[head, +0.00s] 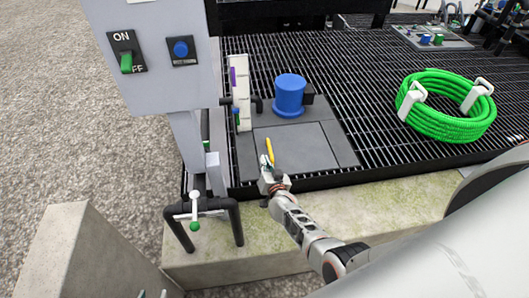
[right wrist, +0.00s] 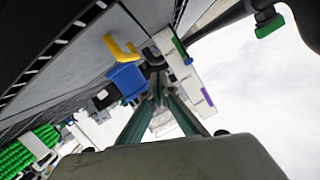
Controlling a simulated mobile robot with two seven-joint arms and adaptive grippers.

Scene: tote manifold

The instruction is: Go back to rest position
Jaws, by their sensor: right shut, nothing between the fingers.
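My right gripper (head: 268,165) reaches in from the lower right in the head view, just below a small yellow handle (head: 269,148) on a grey plate. In the right wrist view its fingers (right wrist: 158,78) meet at the tips with nothing between them. The yellow handle (right wrist: 121,48) shows there up and left of the tips, apart from them in the picture. Of my left gripper (head: 152,294), only two grey tips show at the bottom edge of the head view, with a gap between them; the rest is out of frame.
A blue cylinder (head: 290,95) and a tall white block (head: 240,90) stand behind the right gripper. A grey panel (head: 150,75) with an ON/OFF switch and a black-pipe valve (head: 195,207) are left of it. A coiled green hose (head: 445,118) lies right on the grating.

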